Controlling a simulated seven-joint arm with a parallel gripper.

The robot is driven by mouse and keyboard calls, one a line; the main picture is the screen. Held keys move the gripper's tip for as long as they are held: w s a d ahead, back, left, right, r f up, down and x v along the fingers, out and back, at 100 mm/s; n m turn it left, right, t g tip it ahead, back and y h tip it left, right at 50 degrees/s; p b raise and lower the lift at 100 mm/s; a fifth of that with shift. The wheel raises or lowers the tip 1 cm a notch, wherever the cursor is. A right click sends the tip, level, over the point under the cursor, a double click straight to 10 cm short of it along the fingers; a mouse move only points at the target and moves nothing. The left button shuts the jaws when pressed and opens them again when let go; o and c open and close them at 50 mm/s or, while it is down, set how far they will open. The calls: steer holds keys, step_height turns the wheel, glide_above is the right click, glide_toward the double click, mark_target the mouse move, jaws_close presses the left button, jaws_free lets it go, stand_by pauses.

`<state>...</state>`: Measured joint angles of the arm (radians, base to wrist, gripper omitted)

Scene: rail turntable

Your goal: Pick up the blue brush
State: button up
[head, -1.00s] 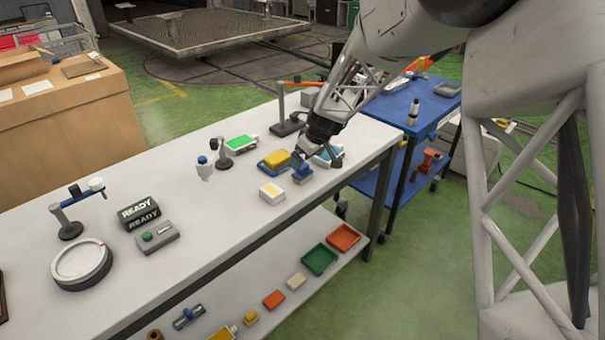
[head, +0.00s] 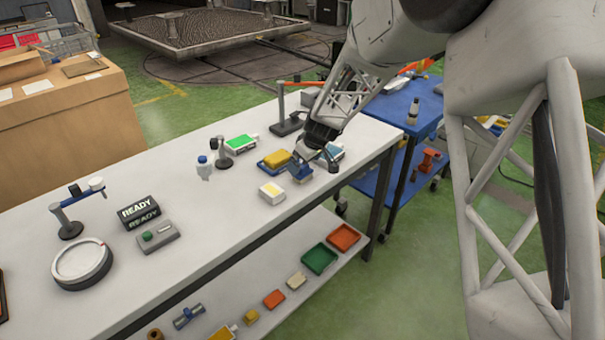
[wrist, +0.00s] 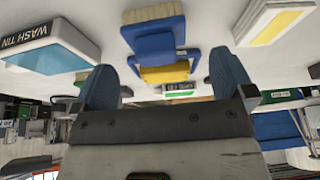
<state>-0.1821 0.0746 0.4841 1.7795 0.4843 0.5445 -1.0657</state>
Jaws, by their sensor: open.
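The blue brush (head: 299,172) stands on the white bench beside the yellow sponge, partly hidden by my gripper in the head view. My gripper (head: 318,162) is just above and beside the brush. In the wrist view my gripper (wrist: 160,68) has its two blue-grey fingers wide apart, with the brush in line with the gap beyond the tips. Nothing is held. Whether a finger touches the brush cannot be told.
The yellow sponge (head: 278,156) lies on a blue dish behind the brush. A white box with a yellow label (head: 272,193) and the wash tin (wrist: 48,48) flank the brush closely. A spray bottle (head: 203,168) and a green-topped box (head: 240,143) stand farther left.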

mark_target(303, 166)
steer(key=shift+x, duration=2.6)
steer(key=shift+w+d, duration=0.1)
steer(key=shift+d, duration=0.05)
steer(key=c, duration=1)
steer(key=shift+r, duration=0.15)
steer(key=shift+r, duration=1.55)
steer(key=shift+s+d+r, duration=0.1)
steer(key=shift+s+r, duration=0.05)
steer(key=shift+s, duration=0.15)
steer(key=s+d, duration=0.1)
steer(key=s, duration=0.4)
steer(key=s+d+r, duration=0.1)
steer(key=s, duration=0.4)
steer(key=s+d, duration=0.1)
steer(key=s, duration=0.3)
steer(key=shift+s+d+r, duration=0.15)
steer(key=shift+s+d, duration=0.15)
steer(key=shift+s, duration=0.1)
